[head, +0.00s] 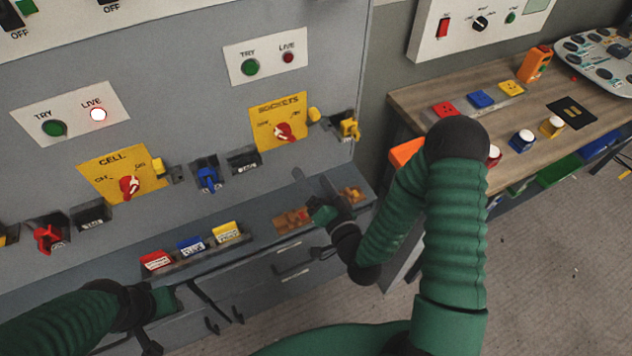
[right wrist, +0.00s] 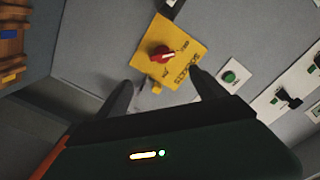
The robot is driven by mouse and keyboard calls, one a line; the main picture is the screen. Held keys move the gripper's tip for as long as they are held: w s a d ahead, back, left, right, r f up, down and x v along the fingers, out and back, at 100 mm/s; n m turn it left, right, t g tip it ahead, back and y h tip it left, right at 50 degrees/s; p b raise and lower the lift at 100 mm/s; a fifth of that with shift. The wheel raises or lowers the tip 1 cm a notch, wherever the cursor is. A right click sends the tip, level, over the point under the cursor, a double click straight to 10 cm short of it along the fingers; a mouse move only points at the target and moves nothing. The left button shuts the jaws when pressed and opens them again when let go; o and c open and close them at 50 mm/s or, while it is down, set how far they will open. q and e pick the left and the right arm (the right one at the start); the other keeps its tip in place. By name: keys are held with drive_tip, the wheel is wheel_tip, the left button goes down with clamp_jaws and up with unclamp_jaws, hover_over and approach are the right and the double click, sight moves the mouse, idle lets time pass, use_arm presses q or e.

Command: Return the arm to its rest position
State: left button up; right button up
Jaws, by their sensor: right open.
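My right arm (head: 455,230) is green and ribbed, and bends from the lower right towards the grey panel. Its gripper (head: 314,182) is in front of the panel, above the ledge and below the yellow SOCKETS plate (head: 267,112). In the right wrist view the two fingers of this gripper (right wrist: 162,92) stand apart with nothing held between them. The SOCKETS plate, with its red rotary switch (right wrist: 162,54), shows beyond them. My left arm (head: 60,325) is low at the left. Its gripper (head: 150,338) is dark and partly hidden, so its opening is unclear.
The yellow CELL plate (head: 122,174) and a lit LIVE lamp (head: 98,114) are on the panel's left. Red, blue and yellow tags (head: 192,245) stand on the ledge beside a compartment of brown items (head: 291,220). A wooden bench (head: 425,97) stands at the right. Carpet (head: 545,260) is clear below it.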

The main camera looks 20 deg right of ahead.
use_arm(q)
drive_tip(key=shift+w+p+v, duration=0.25)
drive_tip(key=shift+p+v, duration=0.15)
drive_tip(key=shift+v, duration=0.8)
use_arm(e)
drive_tip(key=shift+s+r, duration=0.15)
drive_tip(key=shift+s, duration=0.6)
drive_tip(key=shift+w, duration=0.1)
wheel_tip(320, 180, down, 6)
drive_tip(key=s+a+n+g, duration=0.1)
drive_tip(key=s+n+g, duration=0.1)
drive_tip(key=n+g, duration=0.65)
use_arm(q)
drive_tip(key=shift+w, duration=0.1)
use_arm(e)
drive_tip(key=s+r+g, duration=0.5)
drive_tip(key=s+g, duration=0.2)
drive_tip(key=s, duration=0.5)
drive_tip(key=shift+s+d+r+h, duration=0.2)
drive_tip(key=shift+d+h, duration=0.1)
use_arm(q)
drive_tip(key=shift+d, duration=0.1)
